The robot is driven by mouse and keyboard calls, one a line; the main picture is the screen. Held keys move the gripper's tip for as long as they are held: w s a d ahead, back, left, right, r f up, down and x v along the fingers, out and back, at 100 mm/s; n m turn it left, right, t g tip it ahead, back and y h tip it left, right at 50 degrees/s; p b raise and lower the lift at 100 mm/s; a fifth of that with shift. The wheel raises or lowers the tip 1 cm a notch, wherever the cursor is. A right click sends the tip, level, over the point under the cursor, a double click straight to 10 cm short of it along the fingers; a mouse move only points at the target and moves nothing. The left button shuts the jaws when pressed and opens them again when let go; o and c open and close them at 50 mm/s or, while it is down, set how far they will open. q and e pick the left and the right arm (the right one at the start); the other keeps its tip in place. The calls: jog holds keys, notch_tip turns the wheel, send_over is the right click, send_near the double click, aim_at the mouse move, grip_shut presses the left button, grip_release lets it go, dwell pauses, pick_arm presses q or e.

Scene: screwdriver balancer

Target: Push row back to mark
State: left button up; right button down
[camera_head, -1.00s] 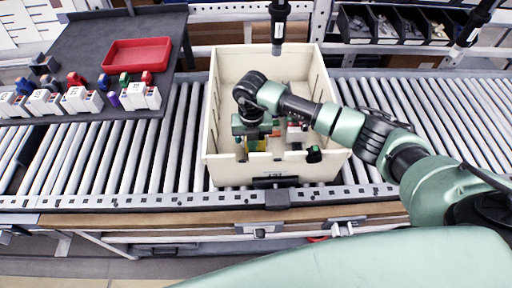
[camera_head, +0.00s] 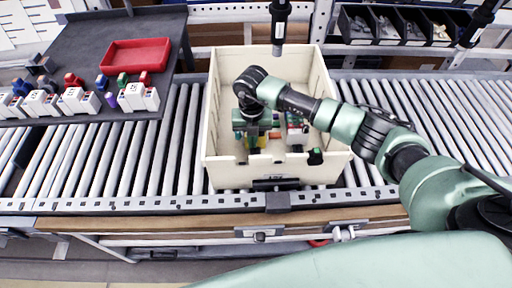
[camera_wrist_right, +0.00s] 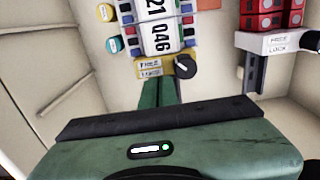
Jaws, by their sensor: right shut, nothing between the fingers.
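My right gripper (camera_head: 252,140) reaches down inside a cream crate (camera_head: 222,172) on the roller conveyor. It is shut and empty, with its tip partly hidden by the arm and crate wall. In the right wrist view, a white numbered block (camera_wrist_right: 160,38) lies ahead of the shut green fingers (camera_wrist_right: 159,92), with a yellow FREE/LOCK label and black knob (camera_wrist_right: 185,66) at its near end. Red blocks (camera_wrist_right: 270,15) sit to the right, above another white FREE/LOCK part (camera_wrist_right: 278,42). I cannot tell whether the fingers touch the block. No mark is clearly visible. My left gripper is out of view.
Crate walls closely surround the right gripper. White modules (camera_head: 78,100) and a red tray (camera_head: 136,56) stand on a dark table at left. A black tool (camera_head: 280,25) hangs over the crate's far edge, another (camera_head: 478,20) at far right. Conveyor rollers (camera_head: 110,150) beside the crate are clear.

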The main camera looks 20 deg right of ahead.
jog(key=shift+w+d+f+b, duration=0.1)
jog(key=shift+w+b, duration=0.15)
jog(key=shift+b, duration=0.15)
dwell(0.7)
jog(key=shift+w, duration=0.2)
dwell(0.4)
jog(key=shift+w+d+b, duration=0.15)
jog(key=shift+w+b, duration=0.2)
jog(key=shift+b, duration=0.2)
dwell(1.7)
jog(key=shift+s+p, duration=0.3)
jog(key=shift+s, duration=0.15)
dwell(0.3)
dwell(0.4)
jog(key=shift+r+p, duration=0.7)
jog(key=shift+r, duration=0.35)
jog(key=shift+r, duration=0.1)
